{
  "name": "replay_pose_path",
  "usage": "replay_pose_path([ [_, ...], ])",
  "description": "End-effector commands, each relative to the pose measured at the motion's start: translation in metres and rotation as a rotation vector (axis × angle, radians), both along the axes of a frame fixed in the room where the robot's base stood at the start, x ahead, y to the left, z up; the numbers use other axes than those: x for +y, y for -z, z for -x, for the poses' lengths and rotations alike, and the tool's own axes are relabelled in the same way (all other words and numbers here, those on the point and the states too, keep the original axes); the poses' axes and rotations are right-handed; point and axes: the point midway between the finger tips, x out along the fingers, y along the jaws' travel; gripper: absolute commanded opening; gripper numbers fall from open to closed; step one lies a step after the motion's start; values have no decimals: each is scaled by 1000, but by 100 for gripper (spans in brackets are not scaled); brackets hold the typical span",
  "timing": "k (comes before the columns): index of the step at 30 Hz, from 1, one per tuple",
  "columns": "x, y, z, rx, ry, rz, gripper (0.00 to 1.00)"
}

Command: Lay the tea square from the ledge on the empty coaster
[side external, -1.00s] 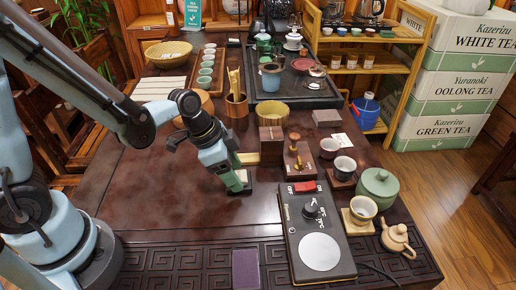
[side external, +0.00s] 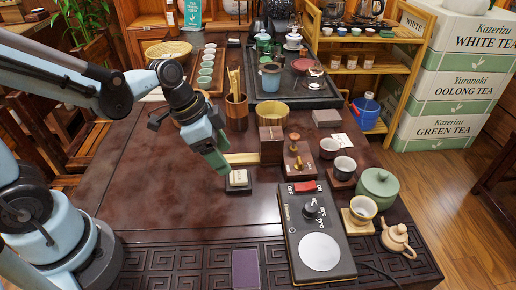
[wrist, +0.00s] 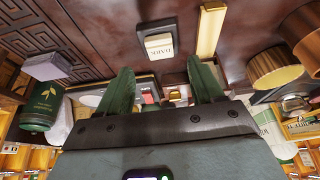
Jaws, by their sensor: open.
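The tea square (side external: 238,177), a small pale block, lies flat on a dark square coaster (side external: 239,190) on the table. In the wrist view the tea square (wrist: 159,46) shows a label reading "DARK", and the dark coaster (wrist: 156,27) shows around it. My gripper (side external: 222,168) is above and just left of the tea square, apart from it. In the wrist view my gripper (wrist: 160,68) has its two green fingers spread wide with nothing between them. I cannot tell for sure which surface is the ledge.
A pale wood strip (side external: 243,158) and a dark wooden box (side external: 271,145) stand just behind the coaster. A black hot plate (side external: 318,250) is front right; a purple block (side external: 246,270) is at the front edge. Cups stand farther right. The table's left side is clear.

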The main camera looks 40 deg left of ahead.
Motion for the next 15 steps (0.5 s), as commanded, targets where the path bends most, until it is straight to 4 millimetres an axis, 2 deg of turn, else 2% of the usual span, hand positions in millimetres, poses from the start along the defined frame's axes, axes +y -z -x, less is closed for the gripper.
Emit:
replay_pose_path([
  [9,11,-37,11,1,-2,2,66],
  [15,15,-51,15,2,0,1,66],
])
